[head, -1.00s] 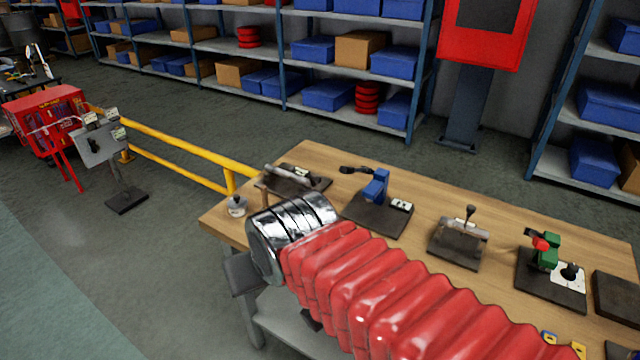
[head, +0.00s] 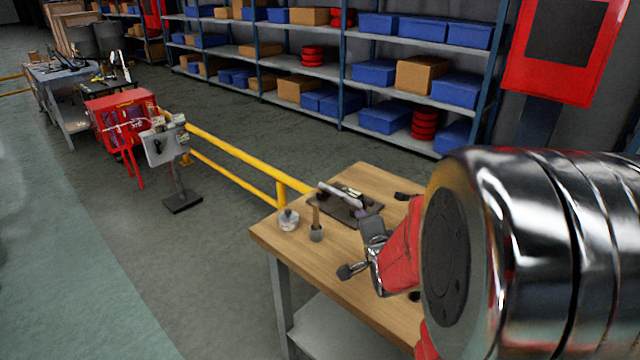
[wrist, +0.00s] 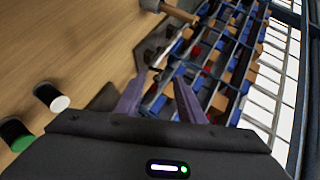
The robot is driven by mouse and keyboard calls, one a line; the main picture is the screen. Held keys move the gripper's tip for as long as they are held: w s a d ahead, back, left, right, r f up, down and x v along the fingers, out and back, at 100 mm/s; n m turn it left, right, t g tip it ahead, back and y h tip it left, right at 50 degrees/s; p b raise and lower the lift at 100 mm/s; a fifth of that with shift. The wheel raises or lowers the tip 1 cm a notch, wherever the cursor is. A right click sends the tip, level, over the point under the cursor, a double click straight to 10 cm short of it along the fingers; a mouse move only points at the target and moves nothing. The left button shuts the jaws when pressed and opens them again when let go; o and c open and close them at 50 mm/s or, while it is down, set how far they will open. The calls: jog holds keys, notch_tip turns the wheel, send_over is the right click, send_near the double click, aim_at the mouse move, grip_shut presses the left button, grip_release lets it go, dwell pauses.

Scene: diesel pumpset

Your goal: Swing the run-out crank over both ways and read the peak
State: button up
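My gripper (head: 368,212) is beside this fixture, partly hidden by my own arm. In the wrist view my gripper (wrist: 160,85) shows two purple fingers apart, with nothing clearly held between them. A brown cylindrical handle (wrist: 178,12) shows at the top of the wrist view, beyond the fingers.
On the wooden bench (head: 280,240) stand a round metal piece (head: 288,220) and a brown-handled tool (head: 316,226). My arm hides the bench's right part. A yellow rail (head: 235,155) runs behind. White-topped (wrist: 52,97) and green (wrist: 15,134) cylinders show in the wrist view.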

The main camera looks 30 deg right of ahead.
jog(key=d+f+m+t+h, duration=0.1)
jog(key=d+f+m+t, duration=0.1)
jog(key=d+m, duration=0.3)
jog(key=shift+s+d+f+m, duration=0.25)
jog(key=shift+s+d+m, duration=0.05)
jog(key=shift+s, duration=0.15)
